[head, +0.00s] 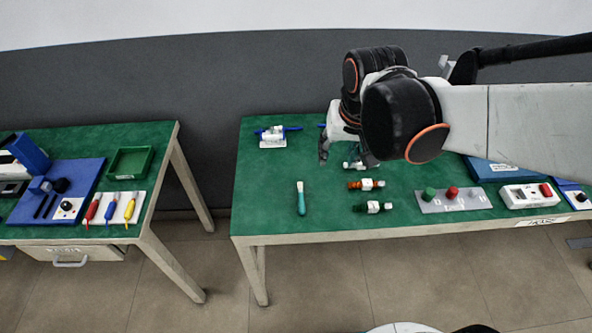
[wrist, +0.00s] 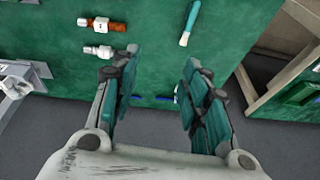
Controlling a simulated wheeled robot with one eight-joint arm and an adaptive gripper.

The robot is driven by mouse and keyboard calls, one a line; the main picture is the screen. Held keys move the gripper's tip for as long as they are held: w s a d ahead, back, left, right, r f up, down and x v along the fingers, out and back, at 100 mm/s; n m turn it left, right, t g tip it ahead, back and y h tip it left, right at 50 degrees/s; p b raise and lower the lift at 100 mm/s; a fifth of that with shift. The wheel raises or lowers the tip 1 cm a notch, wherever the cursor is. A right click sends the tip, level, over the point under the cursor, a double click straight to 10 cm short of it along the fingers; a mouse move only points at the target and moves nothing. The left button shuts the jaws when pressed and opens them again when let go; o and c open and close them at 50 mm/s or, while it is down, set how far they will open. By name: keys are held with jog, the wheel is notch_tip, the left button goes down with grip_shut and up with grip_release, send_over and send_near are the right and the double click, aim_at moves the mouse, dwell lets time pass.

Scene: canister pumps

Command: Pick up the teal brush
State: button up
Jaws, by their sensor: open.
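The teal brush (head: 301,200) lies on the green table, left of the middle, with its pale bristle end toward the back and its teal handle toward the front edge. In the wrist view the brush (wrist: 190,22) is near the top, beyond the fingertips and slightly right of centre. My gripper (head: 345,158) is above the table, behind and to the right of the brush. In the wrist view my gripper (wrist: 160,72) has its two fingers wide apart with nothing between them but table. The brush is apart from the fingers.
Small fittings with orange (head: 366,184) and green (head: 373,207) ends lie right of the brush. A grey plate with coloured knobs (head: 453,200) is farther right. A white block with a blue bar (head: 272,137) is at the back left. The table around the brush is clear.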

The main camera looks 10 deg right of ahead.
jog(key=w+a+f+g+p, duration=0.2)
jog(key=w+a+f, duration=0.1)
jog(key=w+a, duration=0.1)
jog(key=g+b, duration=0.1)
jog(key=b, duration=0.2)
send_over(302, 202)
jog(key=shift+n, duration=0.3)
jog(key=f, duration=1.3)
jog(key=shift+d, duration=0.25)
jog(key=shift+a+f+b, duration=0.15)
jog(key=shift+f+b, duration=0.5)
jog(key=shift+f, duration=0.65)
jog(key=shift+a+f+b, duration=0.15)
jog(key=shift+f+b, duration=0.5)
jog(key=shift+f, duration=0.65)
jog(key=shift+r, duration=0.1)
jog(key=shift+c, duration=0.6)
jog(key=c, duration=0.8)
